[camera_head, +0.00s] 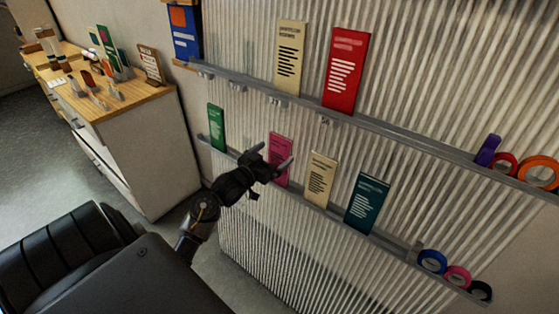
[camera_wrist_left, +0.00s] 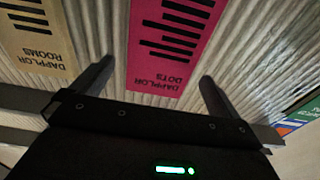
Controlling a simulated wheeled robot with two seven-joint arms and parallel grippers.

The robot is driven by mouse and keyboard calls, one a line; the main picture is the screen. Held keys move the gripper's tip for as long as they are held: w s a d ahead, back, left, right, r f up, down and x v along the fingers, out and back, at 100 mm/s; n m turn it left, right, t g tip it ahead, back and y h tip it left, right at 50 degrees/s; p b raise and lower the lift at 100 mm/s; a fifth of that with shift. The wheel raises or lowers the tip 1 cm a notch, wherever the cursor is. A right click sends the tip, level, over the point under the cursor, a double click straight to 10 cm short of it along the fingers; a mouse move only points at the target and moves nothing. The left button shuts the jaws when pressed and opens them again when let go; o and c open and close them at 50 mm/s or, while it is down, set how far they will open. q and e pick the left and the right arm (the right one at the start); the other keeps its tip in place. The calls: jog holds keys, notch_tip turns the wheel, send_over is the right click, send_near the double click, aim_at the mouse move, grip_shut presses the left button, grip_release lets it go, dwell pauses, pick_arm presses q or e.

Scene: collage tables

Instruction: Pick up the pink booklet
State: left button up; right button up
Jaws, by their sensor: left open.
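The pink booklet (camera_head: 281,152) stands upright on the lower rail against the corrugated wall, partly hidden behind my left gripper in the head view. In the left wrist view the pink booklet (camera_wrist_left: 168,50) appears upside down, between the two finger directions. My left gripper (camera_head: 272,157) is open in front of the booklet, with nothing held. Its two fingers (camera_wrist_left: 152,85) show on either side of the booklet; whether they touch it I cannot tell. My right gripper is not in view.
On the lower rail (camera_head: 385,243), a green booklet (camera_head: 216,127) stands left, a cream booklet (camera_head: 320,179) and a teal booklet (camera_head: 367,203) right. The upper rail (camera_head: 400,138) holds a red booklet (camera_head: 345,70). A wooden-topped cabinet (camera_head: 140,101) stands at left.

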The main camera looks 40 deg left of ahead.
aim_at(279, 150)
pick_arm(q)
jog(key=shift+w+p, duration=1.05)
jog(key=shift+w, duration=1.3)
jog(key=shift+w+f, duration=0.1)
jog(key=shift+w, duration=0.25)
jog(key=shift+s, duration=0.1)
jog(key=c, duration=1.2)
jog(key=shift+c, duration=0.7)
